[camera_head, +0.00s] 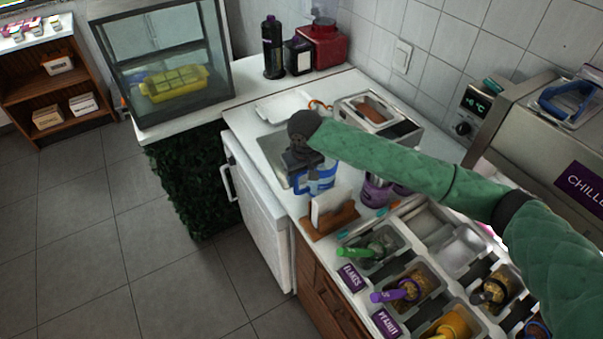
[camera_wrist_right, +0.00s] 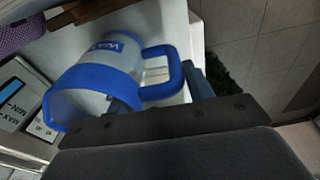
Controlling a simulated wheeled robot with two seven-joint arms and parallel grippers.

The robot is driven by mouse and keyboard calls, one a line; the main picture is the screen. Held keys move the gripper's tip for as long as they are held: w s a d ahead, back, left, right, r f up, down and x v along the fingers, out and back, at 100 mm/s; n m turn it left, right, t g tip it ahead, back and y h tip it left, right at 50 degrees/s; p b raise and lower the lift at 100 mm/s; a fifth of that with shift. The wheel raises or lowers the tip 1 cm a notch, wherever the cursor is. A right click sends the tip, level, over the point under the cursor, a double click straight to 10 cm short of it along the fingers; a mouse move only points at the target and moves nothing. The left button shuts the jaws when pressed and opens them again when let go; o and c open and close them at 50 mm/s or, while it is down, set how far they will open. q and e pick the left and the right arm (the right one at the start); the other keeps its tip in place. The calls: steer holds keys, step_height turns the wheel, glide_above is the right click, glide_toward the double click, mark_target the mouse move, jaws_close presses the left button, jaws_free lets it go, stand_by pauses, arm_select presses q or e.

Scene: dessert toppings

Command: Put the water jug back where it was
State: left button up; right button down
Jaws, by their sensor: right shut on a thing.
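The water jug is a clear container with a blue rim, blue handle and blue lettering. In the head view the jug (camera_head: 318,184) is at the counter between the sink and a wooden card holder, partly hidden by my gripper. In the right wrist view the jug (camera_wrist_right: 118,68) fills the left middle, with its handle to the right. My right gripper (camera_head: 302,172) is over the jug and shut on it; its fingertips are mostly hidden. I cannot tell whether the jug's base touches the counter. My left gripper is not in view.
A sink (camera_head: 270,146) is just behind the jug. The wooden card holder (camera_head: 333,222) stands close in front. A purple container (camera_head: 376,190) is to the right. Topping bins with scoops (camera_head: 405,287) fill the near right counter. A glass case (camera_head: 163,60) is at the back left.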

steer(key=shift+f, duration=0.15)
steer(key=c, duration=0.6)
jaws_free()
steer(key=shift+f, duration=0.1)
